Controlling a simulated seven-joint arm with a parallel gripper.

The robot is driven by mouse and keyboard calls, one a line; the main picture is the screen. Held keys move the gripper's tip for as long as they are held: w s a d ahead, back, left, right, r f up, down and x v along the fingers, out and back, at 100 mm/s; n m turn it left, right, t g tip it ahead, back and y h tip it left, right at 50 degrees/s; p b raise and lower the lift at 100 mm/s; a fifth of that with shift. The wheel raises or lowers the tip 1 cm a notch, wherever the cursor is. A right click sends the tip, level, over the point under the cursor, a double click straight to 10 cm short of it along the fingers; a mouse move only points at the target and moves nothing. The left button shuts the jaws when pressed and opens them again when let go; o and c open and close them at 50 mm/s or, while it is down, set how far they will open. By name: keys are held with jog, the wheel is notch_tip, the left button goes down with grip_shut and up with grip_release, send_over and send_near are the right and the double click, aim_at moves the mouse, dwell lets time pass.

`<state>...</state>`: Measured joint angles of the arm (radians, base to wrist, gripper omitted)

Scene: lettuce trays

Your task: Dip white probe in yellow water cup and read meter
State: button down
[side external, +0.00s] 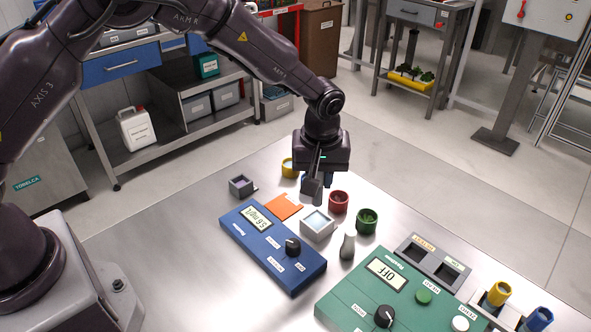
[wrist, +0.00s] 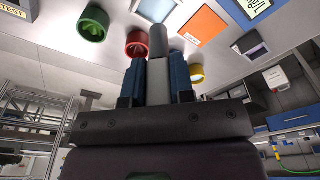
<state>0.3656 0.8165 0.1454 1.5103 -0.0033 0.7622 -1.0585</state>
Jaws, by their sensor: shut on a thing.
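My gripper (side external: 312,188) is shut on a grey probe-like thing (wrist: 158,42), which shows between the blue fingers in the wrist view. It looks grey in the shade, so I cannot tell if it is the white probe. The yellow cup (side external: 290,168) stands on the steel table, left of and behind my gripper; it also shows in the wrist view (wrist: 196,73). The held thing is apart from this cup. The blue meter (side external: 272,250) lies in front, its display (side external: 255,219) lit with small digits that appear upside down. The cup's inside is not clearly visible.
A red cup (side external: 338,203), a green cup (side external: 366,222), a white square tray (side external: 318,236) and a whitish bottle-shaped thing (side external: 348,248) stand close by. An orange pad (side external: 283,207) and a grey block (side external: 241,186) are left. A green device (side external: 385,290) is front right.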

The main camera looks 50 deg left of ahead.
jog(key=shift+w+a, duration=2.2)
jog(key=shift+a, duration=2.15)
jog(key=shift+w+a, duration=2.2)
jog(key=shift+a, duration=2.15)
jog(key=shift+f, duration=1.9)
jog(key=shift+f, duration=1.35)
notch_tip(320, 180, up, 6)
jog(key=shift+r, duration=0.2)
